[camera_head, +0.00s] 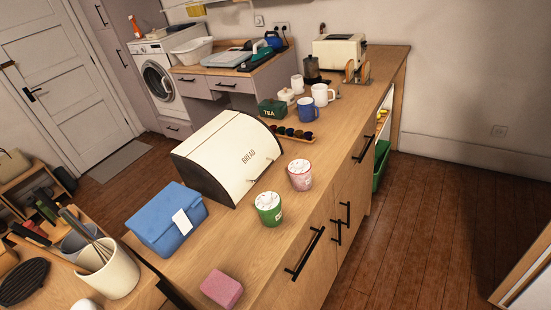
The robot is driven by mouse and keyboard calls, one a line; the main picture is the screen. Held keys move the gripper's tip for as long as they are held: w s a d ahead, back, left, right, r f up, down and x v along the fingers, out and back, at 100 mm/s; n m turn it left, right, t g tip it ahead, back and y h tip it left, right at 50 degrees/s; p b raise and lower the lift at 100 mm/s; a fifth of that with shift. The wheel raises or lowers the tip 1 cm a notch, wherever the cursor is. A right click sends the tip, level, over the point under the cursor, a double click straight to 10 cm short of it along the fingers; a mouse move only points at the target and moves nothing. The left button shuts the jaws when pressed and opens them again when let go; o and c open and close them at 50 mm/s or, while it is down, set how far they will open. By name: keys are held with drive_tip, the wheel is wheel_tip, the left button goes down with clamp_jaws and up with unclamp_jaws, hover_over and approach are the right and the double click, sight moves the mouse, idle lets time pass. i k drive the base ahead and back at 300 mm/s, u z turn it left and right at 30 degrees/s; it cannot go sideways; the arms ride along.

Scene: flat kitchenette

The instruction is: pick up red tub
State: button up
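The red tub (300,177) is a small pinkish-red cup with a whitish top. It stands upright on the wooden counter (250,262), near its front edge and right of the cream bread bin. A similar green tub (269,211) stands just nearer and to the left, with a small gap between them. Nothing covers the red tub from this side. My gripper does not show in the picture, so I cannot see its fingers.
The bread bin (222,150) stands close behind the tubs. A blue box (167,220) and a pink block (222,289) are nearer. Mugs, a tea tin (271,109) and a toaster (339,51) are farther along. The floor at right (425,235) is clear.

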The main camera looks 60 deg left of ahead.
sight(301, 178)
drive_tip(key=u, duration=0.35)
drive_tip(key=i, duration=0.75)
drive_tip(key=u, duration=0.5)
drive_tip(key=k, duration=0.85)
drive_tip(key=u, duration=0.2)
drive_tip(key=i, duration=0.85)
drive_tip(key=z, duration=0.1)
